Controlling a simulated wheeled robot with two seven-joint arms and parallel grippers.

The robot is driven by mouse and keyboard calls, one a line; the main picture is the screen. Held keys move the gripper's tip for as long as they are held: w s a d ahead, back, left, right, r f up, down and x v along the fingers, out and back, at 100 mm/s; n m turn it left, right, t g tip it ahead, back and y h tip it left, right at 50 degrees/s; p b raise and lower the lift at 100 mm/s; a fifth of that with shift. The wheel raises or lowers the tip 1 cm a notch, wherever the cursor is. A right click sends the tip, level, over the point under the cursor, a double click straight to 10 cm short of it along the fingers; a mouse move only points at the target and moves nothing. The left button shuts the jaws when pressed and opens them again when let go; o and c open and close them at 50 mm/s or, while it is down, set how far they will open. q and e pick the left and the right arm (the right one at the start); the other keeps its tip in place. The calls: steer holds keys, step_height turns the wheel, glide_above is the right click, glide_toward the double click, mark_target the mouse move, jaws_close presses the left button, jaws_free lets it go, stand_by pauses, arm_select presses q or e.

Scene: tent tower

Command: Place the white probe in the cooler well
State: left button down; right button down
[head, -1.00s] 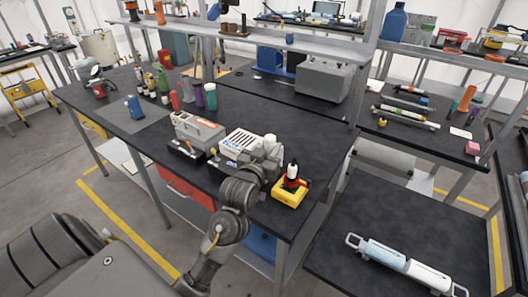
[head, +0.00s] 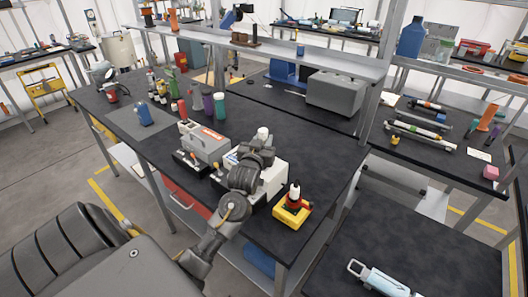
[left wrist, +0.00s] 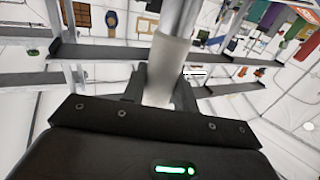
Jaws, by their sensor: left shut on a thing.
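My left gripper (left wrist: 158,92) is shut on the white probe (left wrist: 169,62), a pale cylinder with a greyer far end, in the left wrist view. In the head view my left gripper (head: 262,146) is over a white boxy unit (head: 274,179) on the black bench, and a white rounded end of the probe (head: 263,133) shows above it. This white unit looks like the cooler. My arm covers much of its top, so the well is hidden. I cannot tell whether the probe touches the unit. My right gripper is not in view.
A grey case with an orange label (head: 204,142) stands just left of the white unit. A yellow block with a red and white piece (head: 292,207) stands to its right. Several coloured bottles (head: 207,103) are farther back.

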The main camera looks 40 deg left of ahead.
arm_select(q)
steer(key=shift+d+f, duration=0.15)
steer(key=shift+f, duration=0.05)
steer(key=shift+f+p, duration=0.35)
steer(key=shift+f, duration=1.5)
steer(key=c, duration=1.1)
jaws_free()
steer(key=shift+b+v, duration=1.45)
steer(key=shift+v, duration=4.6)
